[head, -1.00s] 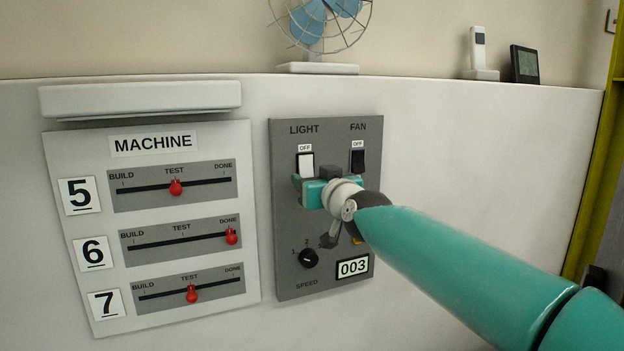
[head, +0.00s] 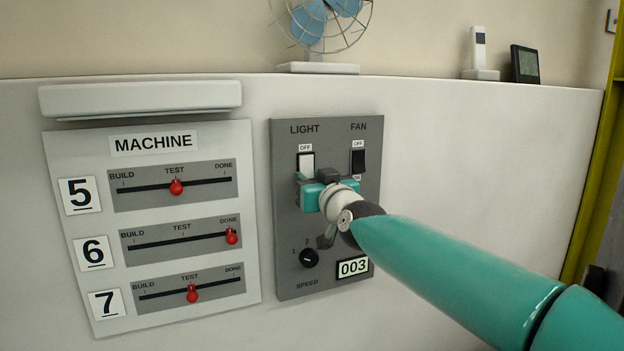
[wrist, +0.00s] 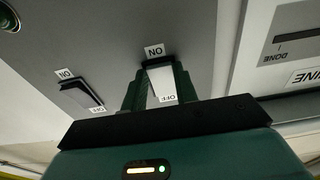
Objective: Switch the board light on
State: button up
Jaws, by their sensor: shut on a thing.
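The grey board (head: 285,235) carries the white LIGHT switch (head: 306,162) at its upper left, with an OFF label above it. My gripper (head: 310,188) is at the switch's lower part and hides its lower end in the head view. In the wrist view, which is upside down, the white switch (wrist: 160,80) stands between my two green fingers, and my gripper (wrist: 157,92) is shut on it. Its ON label (wrist: 154,50) and OFF label show there. I cannot tell clearly which way the switch is tipped.
The black FAN switch (head: 358,162) is close to the right. Below are a SPEED knob (head: 309,258) and a 003 display (head: 353,267). The MACHINE panel (head: 155,215) with red sliders is to the left. A fan (head: 320,22) stands on the ledge above.

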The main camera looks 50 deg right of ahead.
jog(key=o, duration=1)
jog(key=v, duration=1.3)
jog(key=shift+s+a+f, duration=0.15)
jog(key=shift+s, duration=0.2)
jog(key=shift+c, duration=0.5)
